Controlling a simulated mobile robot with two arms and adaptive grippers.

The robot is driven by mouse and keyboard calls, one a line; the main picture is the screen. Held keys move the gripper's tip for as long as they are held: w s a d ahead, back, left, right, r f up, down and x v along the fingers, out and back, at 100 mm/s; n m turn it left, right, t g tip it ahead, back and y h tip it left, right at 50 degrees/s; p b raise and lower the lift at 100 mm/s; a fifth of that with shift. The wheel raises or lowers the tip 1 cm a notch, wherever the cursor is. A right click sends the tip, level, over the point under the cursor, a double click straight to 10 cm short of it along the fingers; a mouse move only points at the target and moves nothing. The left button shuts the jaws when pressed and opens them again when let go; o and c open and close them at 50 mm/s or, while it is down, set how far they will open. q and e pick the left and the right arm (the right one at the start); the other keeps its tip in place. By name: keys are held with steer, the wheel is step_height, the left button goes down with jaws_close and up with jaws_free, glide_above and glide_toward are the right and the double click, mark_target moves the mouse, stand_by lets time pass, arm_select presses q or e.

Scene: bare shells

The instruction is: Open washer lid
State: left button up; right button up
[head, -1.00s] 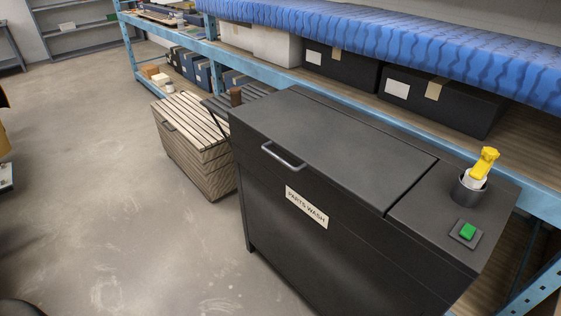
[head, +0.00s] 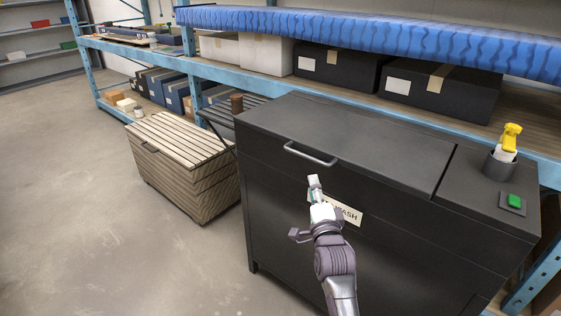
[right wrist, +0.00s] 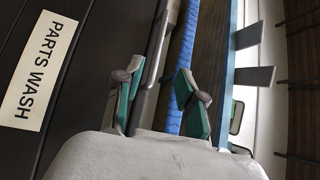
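The black parts washer (head: 300,215) stands at centre right with its flat lid (head: 375,150) shut. A grey bar handle (head: 310,155) sits at the lid's front edge. My right gripper (head: 314,182) is in front of the washer, just below the handle and apart from it, partly covering the "PARTS WASH" label. In the right wrist view the full label (right wrist: 34,70) shows on the black front at left. My right gripper's fingers (right wrist: 160,90) are spread, with nothing clearly between them. My left gripper is out of view.
A slatted wooden chest (head: 185,165) stands left of the washer. A cup with a yellow-topped bottle (head: 509,140) and a green button (head: 514,201) sit on the washer's right side. Blue shelving (head: 150,50) runs behind. The floor at left is clear.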

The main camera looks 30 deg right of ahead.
mark_target(306, 156)
steer(key=x, duration=1.3)
steer(key=shift+w+d+f, duration=0.1)
steer(key=shift+w+d, duration=0.1)
steer(key=shift+d, duration=0.05)
steer(key=shift+c, duration=0.2)
jaws_close()
steer(key=shift+p, duration=0.3)
